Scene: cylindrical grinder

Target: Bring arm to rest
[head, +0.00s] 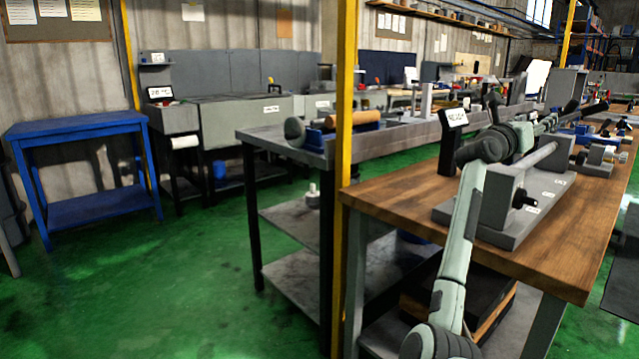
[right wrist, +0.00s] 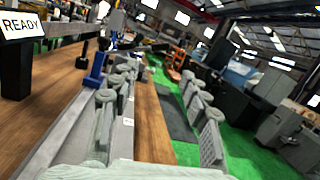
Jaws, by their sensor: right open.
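My right arm (head: 455,260) comes up from the lower middle of the head view and bends right above the wooden bench (head: 385,198). My right gripper (head: 590,109) is small and dark at the far end of the arm, over the bench's far part. It is open, and I see nothing held. In the right wrist view, grey finger parts stand apart with bench and green floor beyond. My left arm and gripper are not in view.
A grey fixture with a bar (head: 540,155) stands on the bench close beneath my arm, beside a sign (head: 454,117). The sign reads READY in the right wrist view (right wrist: 22,25). A yellow post (head: 345,180) rises left of the bench. Green floor (head: 190,290) is clear at left.

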